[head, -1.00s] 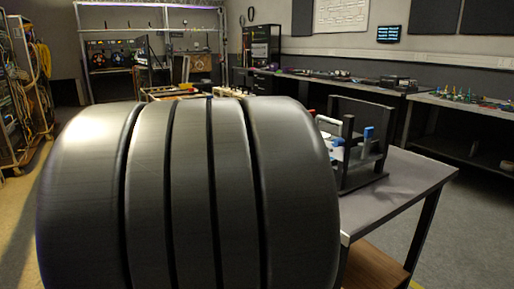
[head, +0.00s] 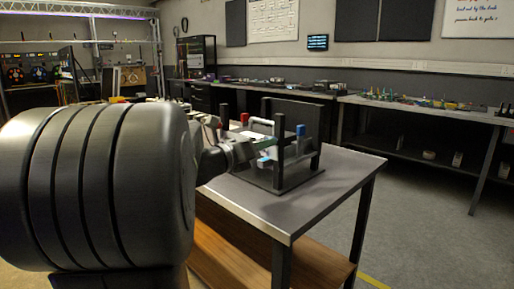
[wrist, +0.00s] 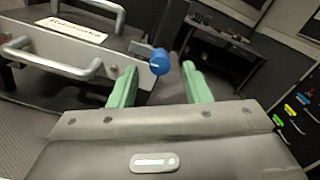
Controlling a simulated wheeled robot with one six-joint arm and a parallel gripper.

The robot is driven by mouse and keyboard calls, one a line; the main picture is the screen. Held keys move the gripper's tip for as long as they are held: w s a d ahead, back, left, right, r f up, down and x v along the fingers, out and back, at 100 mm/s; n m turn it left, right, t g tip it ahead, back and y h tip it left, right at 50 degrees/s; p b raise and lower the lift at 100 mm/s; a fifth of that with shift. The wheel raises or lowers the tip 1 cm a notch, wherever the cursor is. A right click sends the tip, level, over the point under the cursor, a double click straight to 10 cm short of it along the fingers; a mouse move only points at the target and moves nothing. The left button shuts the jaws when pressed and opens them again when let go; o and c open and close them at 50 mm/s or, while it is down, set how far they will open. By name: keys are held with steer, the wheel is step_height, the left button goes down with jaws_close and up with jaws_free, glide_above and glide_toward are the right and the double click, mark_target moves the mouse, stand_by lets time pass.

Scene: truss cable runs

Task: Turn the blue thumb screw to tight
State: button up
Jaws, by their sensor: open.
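My gripper (wrist: 159,68) is open, with one green finger on each side of the screw's line of sight. The screw appears just beyond the fingertips, and I see no contact. In the head view my gripper (head: 262,146) is at the black rig (head: 285,180).
The rig stands on a grey table (head: 330,185) with a lower wooden shelf (head: 225,245). A black post (head: 281,155) and back plate stand close to my gripper. A red part (head: 244,118) sits near it. Long benches line the back wall, and floor is clear at the right.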

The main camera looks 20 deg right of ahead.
steer(key=shift+x, duration=1.3)
jaws_close()
steer(key=shift+r+n+p, duration=0.15)
steer(key=shift+n+p, duration=0.25)
steer(key=shift+p, duration=0.05)
steer(key=shift+n+p, duration=8.4)
steer(key=shift+n, duration=0.1)
